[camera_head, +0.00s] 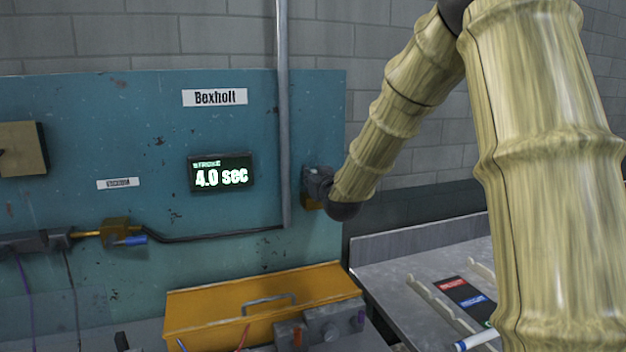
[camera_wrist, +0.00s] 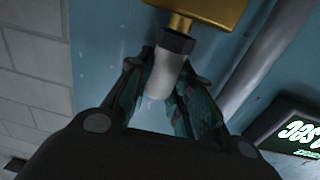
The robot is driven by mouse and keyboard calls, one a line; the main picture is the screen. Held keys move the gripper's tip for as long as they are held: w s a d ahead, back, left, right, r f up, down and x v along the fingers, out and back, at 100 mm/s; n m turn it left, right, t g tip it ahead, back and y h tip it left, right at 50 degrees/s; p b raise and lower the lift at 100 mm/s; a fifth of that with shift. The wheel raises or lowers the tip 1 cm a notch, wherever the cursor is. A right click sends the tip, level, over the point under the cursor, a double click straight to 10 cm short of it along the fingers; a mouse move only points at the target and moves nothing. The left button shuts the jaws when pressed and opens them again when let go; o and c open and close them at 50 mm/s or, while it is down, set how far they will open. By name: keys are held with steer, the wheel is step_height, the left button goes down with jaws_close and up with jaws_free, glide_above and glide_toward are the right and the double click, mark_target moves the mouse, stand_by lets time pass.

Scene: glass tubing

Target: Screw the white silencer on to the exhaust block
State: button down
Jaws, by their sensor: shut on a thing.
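The white silencer (camera_wrist: 161,80) is a short pale cylinder with a dark collar (camera_wrist: 175,41) at one end. My gripper (camera_wrist: 166,70) is shut on its white body, with a finger on either side. The exhaust block (camera_wrist: 212,10) is gold-coloured, at the top of the wrist view. A narrow stub of it meets the collar, and the two look in line. How far the thread is engaged cannot be seen. In the head view my gripper (camera_head: 318,183) is at the right edge of the blue panel, and the silencer is hidden there.
A grey vertical pipe (camera_head: 283,120) runs close to the left of my gripper. A display (camera_head: 221,173) reads 4.0 sec. Below are a yellow box (camera_head: 225,296) with a handle and, at right, a grey bench (camera_head: 400,265) with racks. My arm covers much of the right side.

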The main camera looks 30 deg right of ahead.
steer(key=shift+m+g+h, duration=0.4)
steer(key=shift+m+h, duration=0.1)
steer(key=shift+h, duration=0.4)
steer(key=c, duration=1.3)
jaws_free()
steer(key=shift+o, duration=0.2)
steer(key=shift+y, duration=0.3)
